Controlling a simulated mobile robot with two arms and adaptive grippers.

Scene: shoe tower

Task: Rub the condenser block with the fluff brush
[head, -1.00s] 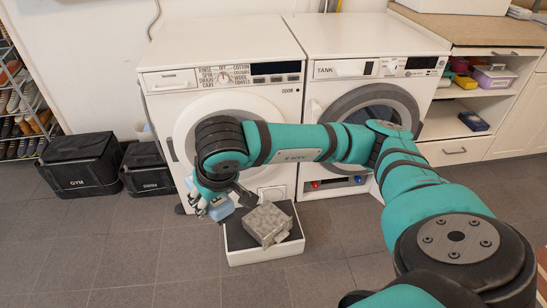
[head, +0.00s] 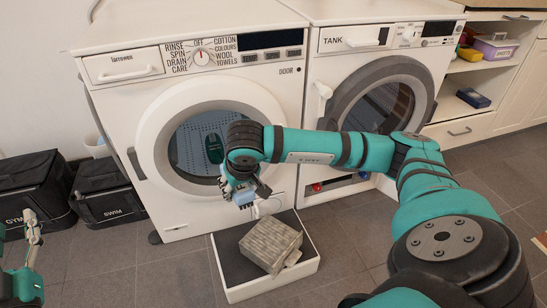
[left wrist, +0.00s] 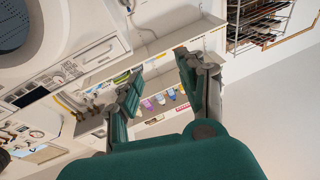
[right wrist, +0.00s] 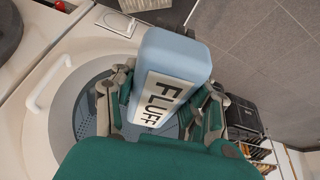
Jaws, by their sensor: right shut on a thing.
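The condenser block (head: 271,243) is a grey, ribbed block lying in a low white tray (head: 262,289) on the floor. My right gripper (head: 242,188) is shut on the light-blue fluff brush (head: 245,197). In the right wrist view the brush (right wrist: 172,72) shows its FLUFF label between the fingers (right wrist: 160,108). The brush is above and left of the block in the head view, apart from it. My left gripper (head: 33,226) is at the left edge, and in the left wrist view its fingers (left wrist: 160,88) are spread with nothing between them.
A washer (head: 200,88) with a round door stands behind the tray, and a dryer (head: 395,45) stands to its right. Black GYM (head: 32,190) and SWIM (head: 110,195) bags stand at the left. Floor left of the tray is clear.

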